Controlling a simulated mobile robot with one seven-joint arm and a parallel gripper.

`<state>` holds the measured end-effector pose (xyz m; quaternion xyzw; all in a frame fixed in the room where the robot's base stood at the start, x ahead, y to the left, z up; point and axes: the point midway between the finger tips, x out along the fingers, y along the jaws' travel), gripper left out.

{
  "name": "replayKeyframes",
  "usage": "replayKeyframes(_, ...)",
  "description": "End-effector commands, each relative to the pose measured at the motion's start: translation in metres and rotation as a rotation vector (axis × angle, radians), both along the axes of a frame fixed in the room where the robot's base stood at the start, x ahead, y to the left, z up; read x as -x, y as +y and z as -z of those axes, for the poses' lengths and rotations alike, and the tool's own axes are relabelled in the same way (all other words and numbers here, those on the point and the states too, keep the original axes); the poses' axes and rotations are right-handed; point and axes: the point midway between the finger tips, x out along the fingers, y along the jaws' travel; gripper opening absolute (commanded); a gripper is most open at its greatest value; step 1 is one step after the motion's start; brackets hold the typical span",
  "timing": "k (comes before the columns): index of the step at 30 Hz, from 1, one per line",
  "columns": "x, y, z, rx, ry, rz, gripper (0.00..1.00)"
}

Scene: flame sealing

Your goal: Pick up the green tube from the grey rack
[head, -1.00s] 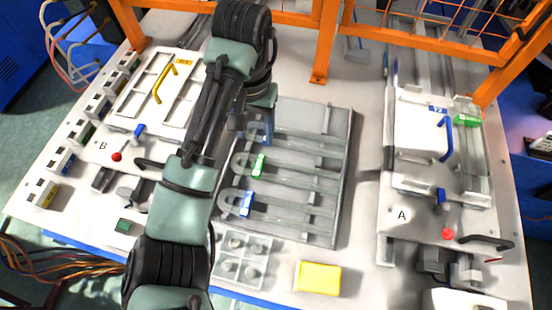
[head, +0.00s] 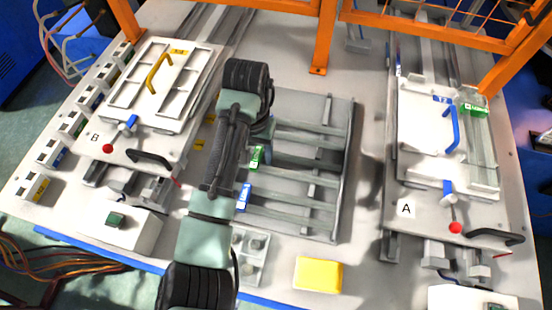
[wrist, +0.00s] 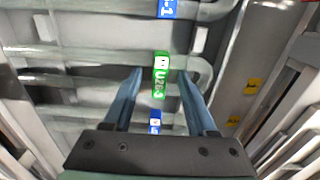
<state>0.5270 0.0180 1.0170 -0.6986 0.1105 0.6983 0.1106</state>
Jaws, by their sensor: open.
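The grey rack (head: 300,104) lies flat at the middle of the table and holds several clear tubes with U-shaped bends. The green tube, clear with a green label (head: 257,157), lies in the rack beside my arm. In the wrist view its green label (wrist: 161,76) sits between the fingers of my gripper (wrist: 162,73). The fingers are open, one on each side of the label, and I see no contact. How high they are above the tube is hard to tell. In the head view my arm hides the gripper and part of the tube bends.
A tube with a blue label (head: 243,198) lies in front of the green one; another blue label (wrist: 167,9) shows beyond it in the wrist view. Station B (head: 95,137) is at left, station A (head: 406,209) at right. A yellow block (head: 318,275) is in front.

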Motion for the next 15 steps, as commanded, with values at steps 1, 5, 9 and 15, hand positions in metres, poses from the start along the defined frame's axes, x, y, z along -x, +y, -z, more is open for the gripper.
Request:
replayKeyframes(1, 0.0001, 0.0001, 0.0007, 0.000, 0.000, 0.000, 0.57)
replayKeyframes(5, 0.0001, 0.0000, 0.0006, 0.000, 0.000, 0.000, 0.57)
replayKeyframes(9, 0.0000, -0.0001, 0.0005, 0.000, 0.000, 0.000, 0.34)
replayKeyframes(15, 0.0000, -0.0001, 0.0003, 0.000, 0.000, 0.000, 0.00)
